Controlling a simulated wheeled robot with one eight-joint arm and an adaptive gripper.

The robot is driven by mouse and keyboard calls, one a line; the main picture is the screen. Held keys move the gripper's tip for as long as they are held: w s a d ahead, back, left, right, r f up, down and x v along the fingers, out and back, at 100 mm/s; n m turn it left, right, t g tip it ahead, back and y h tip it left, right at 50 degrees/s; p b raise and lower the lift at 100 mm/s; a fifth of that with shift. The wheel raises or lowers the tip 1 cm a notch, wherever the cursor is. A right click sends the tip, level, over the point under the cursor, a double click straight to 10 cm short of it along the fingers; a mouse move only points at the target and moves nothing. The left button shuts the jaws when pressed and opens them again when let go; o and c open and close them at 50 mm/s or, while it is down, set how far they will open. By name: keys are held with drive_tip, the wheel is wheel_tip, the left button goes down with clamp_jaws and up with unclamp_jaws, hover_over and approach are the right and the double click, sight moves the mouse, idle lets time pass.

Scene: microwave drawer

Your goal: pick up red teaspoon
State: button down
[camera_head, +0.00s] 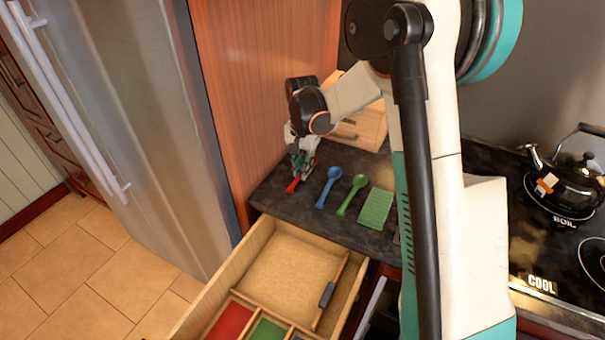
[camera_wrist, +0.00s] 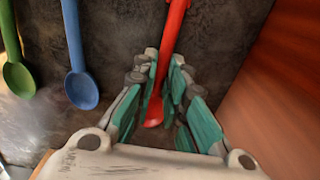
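The red teaspoon (camera_head: 292,186) lies at the left end of the dark counter, partly hidden under my gripper (camera_head: 301,165). In the wrist view the red teaspoon (camera_wrist: 172,38) runs between the fingers of my gripper (camera_wrist: 165,62), its bowl end toward the palm. The fingers converge from both sides and appear closed on its handle, with no clear gap. The spoon appears still at counter level.
A blue spoon (camera_head: 328,186), a green spoon (camera_head: 351,194) and a green ribbed block (camera_head: 375,208) lie to the right. An open drawer (camera_head: 293,265) with compartments is in front. A wooden box (camera_head: 362,124) stands behind; a wooden panel (camera_head: 245,80) rises at left.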

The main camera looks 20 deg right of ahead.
drive_tip(key=shift+r, duration=0.1)
idle(0.3)
wheel_tip(320, 180, up, 20)
drive_tip(key=p, duration=0.5)
idle(0.6)
